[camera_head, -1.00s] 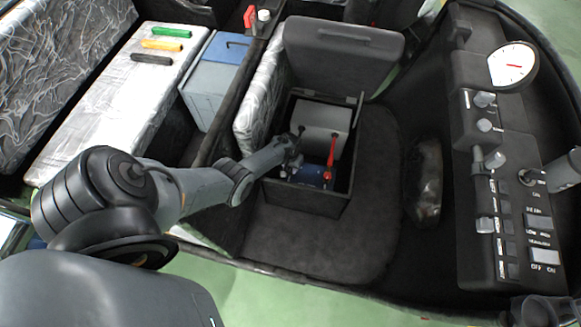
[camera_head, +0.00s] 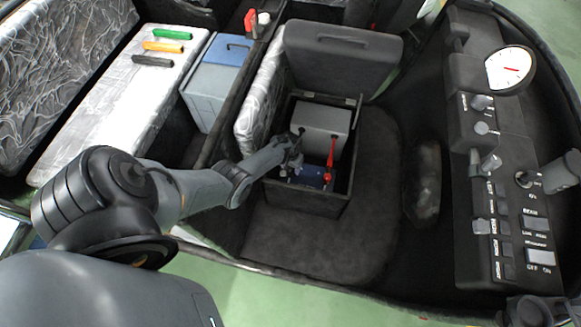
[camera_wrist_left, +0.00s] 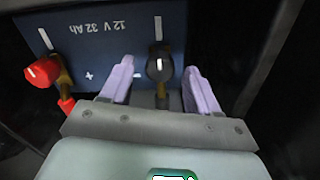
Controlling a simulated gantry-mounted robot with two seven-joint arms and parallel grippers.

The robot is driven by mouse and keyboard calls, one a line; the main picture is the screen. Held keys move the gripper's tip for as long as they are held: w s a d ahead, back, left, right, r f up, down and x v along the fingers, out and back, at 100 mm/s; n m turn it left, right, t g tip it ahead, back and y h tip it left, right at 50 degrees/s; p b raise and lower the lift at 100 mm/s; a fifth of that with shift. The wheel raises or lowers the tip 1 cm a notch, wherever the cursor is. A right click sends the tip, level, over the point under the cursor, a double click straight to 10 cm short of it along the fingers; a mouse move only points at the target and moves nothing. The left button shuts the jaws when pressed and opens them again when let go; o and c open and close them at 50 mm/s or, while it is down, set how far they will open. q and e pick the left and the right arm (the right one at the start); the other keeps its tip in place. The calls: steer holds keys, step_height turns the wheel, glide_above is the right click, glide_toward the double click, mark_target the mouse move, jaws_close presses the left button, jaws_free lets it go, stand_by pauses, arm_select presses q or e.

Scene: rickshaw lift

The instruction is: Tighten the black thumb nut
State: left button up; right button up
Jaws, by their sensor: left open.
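The black thumb nut (camera_wrist_left: 160,66) sits on the dark blue battery (camera_wrist_left: 100,38) marked 12 V 32 Ah in the left wrist view, with a white line on its top. My left gripper (camera_wrist_left: 160,78) is open, with one finger on each side of the nut's post. I cannot tell whether either finger touches it. A red nut (camera_wrist_left: 42,71) is on the other terminal, left of the plus mark. In the head view the battery (camera_head: 312,176) lies in the open box, and my left gripper (camera_head: 292,160) reaches into it. The black nut is hidden there.
The open box (camera_head: 305,200) has its lid (camera_head: 340,55) raised behind it. A grey block (camera_head: 320,118) and a red cable (camera_head: 331,152) are beside the battery. A control panel (camera_head: 505,170) stands at the right. Green, orange and black handles lie on the white bench (camera_head: 110,115).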

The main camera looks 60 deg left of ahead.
mark_target(290, 169)
arm_select(q)
step_height(290, 169, up, 9)
steer(key=p, duration=0.4)
steer(key=shift+p, duration=0.3)
steer(key=shift+r, duration=0.1)
